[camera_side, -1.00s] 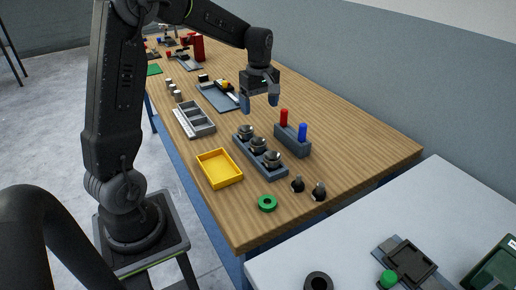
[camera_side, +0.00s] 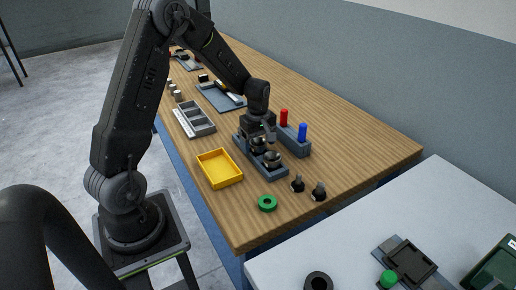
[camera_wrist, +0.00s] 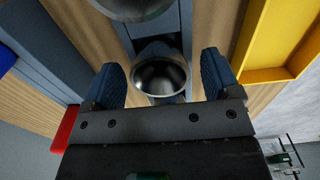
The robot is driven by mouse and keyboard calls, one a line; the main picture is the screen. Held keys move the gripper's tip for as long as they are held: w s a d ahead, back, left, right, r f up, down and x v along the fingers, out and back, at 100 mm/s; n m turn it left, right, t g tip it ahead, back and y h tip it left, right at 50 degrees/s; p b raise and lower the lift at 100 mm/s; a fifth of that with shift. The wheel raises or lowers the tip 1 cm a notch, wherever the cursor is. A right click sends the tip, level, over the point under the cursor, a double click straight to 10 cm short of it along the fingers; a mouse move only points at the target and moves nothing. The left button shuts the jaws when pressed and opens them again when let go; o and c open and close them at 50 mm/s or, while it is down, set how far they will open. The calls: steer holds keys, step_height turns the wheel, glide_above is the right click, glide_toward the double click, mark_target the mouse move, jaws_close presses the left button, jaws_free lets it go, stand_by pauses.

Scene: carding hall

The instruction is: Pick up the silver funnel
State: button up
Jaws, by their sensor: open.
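In the wrist view a silver funnel (camera_wrist: 160,78), round with a dark inside, sits between the two blue fingertips of my gripper (camera_wrist: 162,70). The gripper is open, with a finger on each side of the funnel; contact cannot be made out. In the side view my gripper (camera_side: 255,135) is low over the far part of the blue-grey rack (camera_side: 279,173) and hides the funnel there. Part of another funnel (camera_wrist: 140,8) shows at the top of the wrist view.
A block with a red peg (camera_side: 284,117) and a blue peg (camera_side: 303,132) stands right of the rack. A yellow tray (camera_side: 213,178) is left of it. A green ring (camera_side: 267,203) and two dark knobs (camera_side: 318,191) lie nearer. A grey divided tray (camera_side: 205,130) is farther left.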

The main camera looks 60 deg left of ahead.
steer(key=shift+f, duration=0.15)
steer(key=c, duration=1.1)
steer(key=shift+c, duration=0.2)
steer(key=shift+r, duration=0.6)
step_height(320, 180, up, 3)
steer(key=shift+f, duration=0.1)
steer(key=s+a+r, duration=0.7)
steer(key=s+r, duration=0.2)
steer(key=shift+a+r, duration=0.25)
steer(key=shift+r, duration=0.05)
